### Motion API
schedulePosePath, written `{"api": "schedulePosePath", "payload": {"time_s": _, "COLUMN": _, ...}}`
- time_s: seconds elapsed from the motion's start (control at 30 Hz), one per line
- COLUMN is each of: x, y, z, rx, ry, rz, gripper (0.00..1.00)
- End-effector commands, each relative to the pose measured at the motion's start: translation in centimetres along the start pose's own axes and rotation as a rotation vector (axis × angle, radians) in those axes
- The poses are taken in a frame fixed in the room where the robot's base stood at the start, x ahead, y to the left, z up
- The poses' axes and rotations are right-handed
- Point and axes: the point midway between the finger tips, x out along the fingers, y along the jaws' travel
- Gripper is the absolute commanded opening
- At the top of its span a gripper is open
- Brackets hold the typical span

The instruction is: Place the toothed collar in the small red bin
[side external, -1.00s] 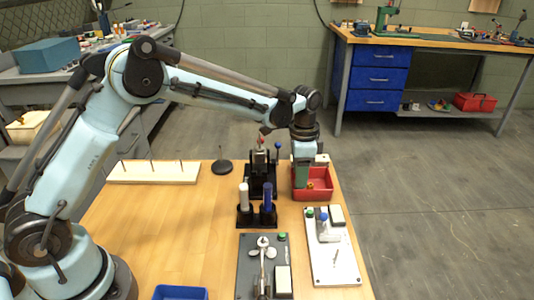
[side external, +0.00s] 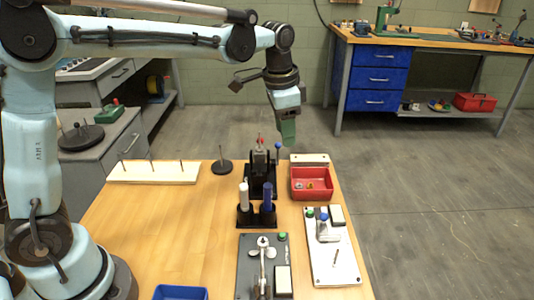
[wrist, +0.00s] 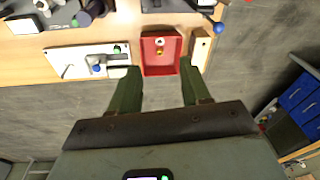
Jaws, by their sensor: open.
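The small red bin (side external: 312,195) stands near the right edge of the wooden table; it also shows in the wrist view (wrist: 160,70). Two small pieces lie inside it: a pale grey ring-like one (wrist: 160,41) and an orange-yellow one (wrist: 160,52). Either could be the toothed collar; they are too small to show teeth. My gripper (side external: 288,138) hangs well above the table, behind the bin in the side view. In the wrist view my green fingers (wrist: 158,70) are spread wide, with nothing between them.
A two-post holder (side external: 244,212) with white and blue cylinders and a dark fixture (side external: 262,180) stand left of the bin. A white board (side external: 347,267) and a grey board (side external: 248,275) lie in front. A blue bin (side external: 180,293) sits at the front edge.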

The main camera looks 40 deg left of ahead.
Motion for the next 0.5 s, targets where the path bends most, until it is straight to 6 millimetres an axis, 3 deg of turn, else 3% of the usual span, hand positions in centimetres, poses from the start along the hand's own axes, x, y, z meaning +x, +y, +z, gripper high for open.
{"api": "schedulePosePath", "payload": {"time_s": 0.23, "x": -2.4, "y": 1.6, "z": 5.4, "rx": -0.189, "ry": 0.132, "rz": -0.066, "gripper": 0.47}}
{"api": "schedulePosePath", "payload": {"time_s": 0.5, "x": -2.4, "y": 3.9, "z": 11.2, "rx": -0.39, "ry": 0.286, "rz": -0.119, "gripper": 0.47}}
